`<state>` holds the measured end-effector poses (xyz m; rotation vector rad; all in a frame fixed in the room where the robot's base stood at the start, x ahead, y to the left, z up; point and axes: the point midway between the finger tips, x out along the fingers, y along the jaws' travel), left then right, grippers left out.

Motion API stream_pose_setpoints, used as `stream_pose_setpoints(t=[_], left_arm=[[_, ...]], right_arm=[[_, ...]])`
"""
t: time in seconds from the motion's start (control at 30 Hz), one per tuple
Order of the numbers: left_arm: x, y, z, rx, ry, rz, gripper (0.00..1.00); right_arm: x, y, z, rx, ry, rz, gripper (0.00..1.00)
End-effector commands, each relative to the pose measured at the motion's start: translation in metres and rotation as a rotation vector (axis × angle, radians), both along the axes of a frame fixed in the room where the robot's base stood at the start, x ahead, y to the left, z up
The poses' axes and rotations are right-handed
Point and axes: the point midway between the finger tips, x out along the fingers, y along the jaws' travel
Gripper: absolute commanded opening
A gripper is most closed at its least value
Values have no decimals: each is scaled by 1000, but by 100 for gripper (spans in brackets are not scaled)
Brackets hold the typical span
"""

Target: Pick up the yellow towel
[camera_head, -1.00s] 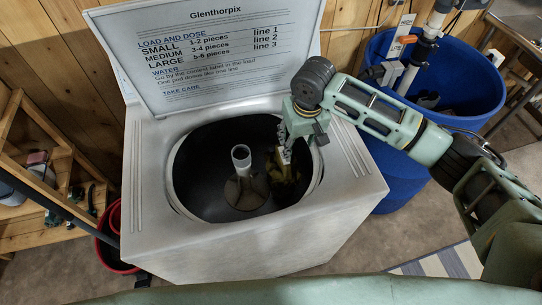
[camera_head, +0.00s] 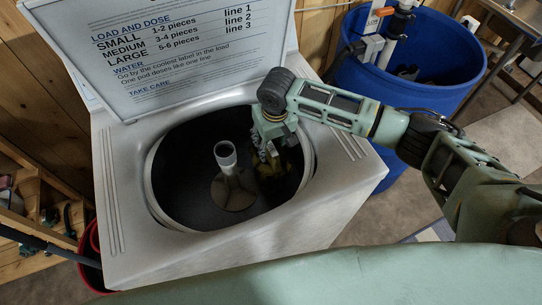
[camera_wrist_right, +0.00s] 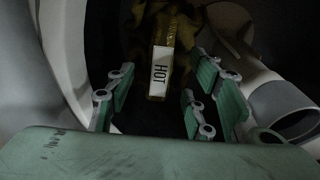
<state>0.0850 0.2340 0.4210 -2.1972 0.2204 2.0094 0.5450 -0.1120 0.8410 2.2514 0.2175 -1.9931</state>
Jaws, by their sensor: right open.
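The yellow towel (camera_head: 277,183) lies dark and crumpled at the right side of the washer drum, partly hidden by my right gripper. In the right wrist view the towel (camera_wrist_right: 180,28) is straight ahead, with a white label reading HOT on it. My right gripper (camera_head: 268,154) reaches down into the drum over the towel. In the right wrist view its fingers (camera_wrist_right: 164,82) are spread wide, one pair on each side of the label, with nothing clamped between them. My left gripper is out of view.
The open top-loading washer (camera_head: 122,165) has its lid (camera_head: 225,55) raised at the back. A pale central post (camera_head: 226,157) stands in the drum, left of the gripper. A blue barrel (camera_head: 440,85) is behind right, and a red bucket (camera_head: 92,270) is at lower left.

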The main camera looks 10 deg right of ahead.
Motion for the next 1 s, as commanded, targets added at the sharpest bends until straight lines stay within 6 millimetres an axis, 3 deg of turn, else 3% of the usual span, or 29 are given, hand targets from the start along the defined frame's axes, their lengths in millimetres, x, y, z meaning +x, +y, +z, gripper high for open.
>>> stream_pose_setpoints(t=[0.2, 0.43, 1.0], left_arm=[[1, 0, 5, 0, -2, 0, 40], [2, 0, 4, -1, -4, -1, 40], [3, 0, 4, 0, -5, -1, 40]], right_arm=[[3, 0, -24, -1, 0, 1, 48], [3, 0, -26, 0, -1, 1, 48], [3, 0, -26, 0, -1, 1, 0]])
